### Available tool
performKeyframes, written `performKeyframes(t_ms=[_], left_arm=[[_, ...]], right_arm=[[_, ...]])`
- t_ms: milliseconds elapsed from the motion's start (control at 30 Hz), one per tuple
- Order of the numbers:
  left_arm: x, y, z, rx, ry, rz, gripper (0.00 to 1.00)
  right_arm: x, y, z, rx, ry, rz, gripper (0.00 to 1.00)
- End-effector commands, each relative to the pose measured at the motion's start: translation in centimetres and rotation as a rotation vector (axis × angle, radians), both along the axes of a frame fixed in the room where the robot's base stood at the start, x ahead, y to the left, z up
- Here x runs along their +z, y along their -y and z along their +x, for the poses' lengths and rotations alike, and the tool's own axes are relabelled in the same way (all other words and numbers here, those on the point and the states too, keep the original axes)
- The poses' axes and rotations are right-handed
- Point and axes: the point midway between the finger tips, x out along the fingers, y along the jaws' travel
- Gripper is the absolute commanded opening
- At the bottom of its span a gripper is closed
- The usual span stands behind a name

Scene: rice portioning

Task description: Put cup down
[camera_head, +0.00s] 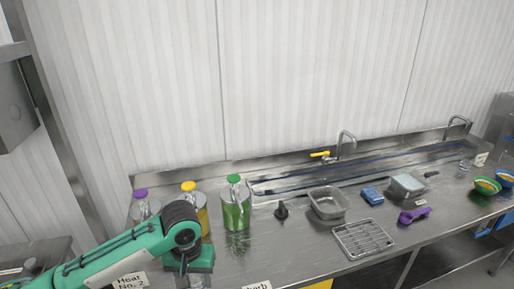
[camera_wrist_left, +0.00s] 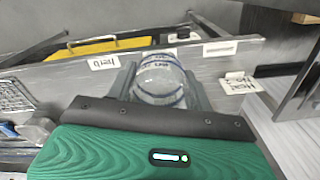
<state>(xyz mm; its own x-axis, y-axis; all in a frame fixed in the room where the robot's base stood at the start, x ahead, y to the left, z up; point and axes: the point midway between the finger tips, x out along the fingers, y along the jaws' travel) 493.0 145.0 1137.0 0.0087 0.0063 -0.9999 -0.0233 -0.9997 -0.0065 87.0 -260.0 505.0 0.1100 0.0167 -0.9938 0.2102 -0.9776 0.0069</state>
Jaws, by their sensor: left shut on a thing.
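A clear round cup (camera_wrist_left: 160,80) with blue lines sits between the two grey fingers of my left gripper in the left wrist view. My left gripper (camera_head: 193,279) is shut on it, low at the front edge of the steel counter (camera_head: 300,255) in the head view. Only a little of the cup shows there, below the green gripper body. I cannot tell whether the cup touches the counter. My right gripper is not in view.
Jars with purple (camera_head: 140,194), yellow (camera_head: 189,186) and green (camera_head: 234,179) lids stand behind my left arm. A metal pan (camera_head: 328,214), wire rack (camera_head: 364,254), blue sponge (camera_head: 372,195) and purple scoop (camera_head: 414,215) are farther right. Bare counter lies right of my gripper.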

Motion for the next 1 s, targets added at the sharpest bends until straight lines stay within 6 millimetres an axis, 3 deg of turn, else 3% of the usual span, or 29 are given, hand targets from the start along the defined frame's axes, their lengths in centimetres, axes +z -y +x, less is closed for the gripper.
performKeyframes(t_ms=[200, 567, 900, 1000], left_arm=[[-2.2, -2.0, -1.0, 0.008, 0.004, 0.003, 0.3], [-5.1, -5.4, -3.6, 0.021, 0.001, 0.003, 0.3], [-5.4, -6.1, -4.3, 0.024, -0.002, 0.001, 0.3], [-6.3, -6.0, -4.4, 0.025, -0.006, -0.003, 0.3]], right_arm=[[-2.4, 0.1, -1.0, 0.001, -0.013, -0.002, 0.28], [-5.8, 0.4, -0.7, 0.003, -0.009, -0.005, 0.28], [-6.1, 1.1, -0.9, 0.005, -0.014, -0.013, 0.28], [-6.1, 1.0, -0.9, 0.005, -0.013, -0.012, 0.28]])
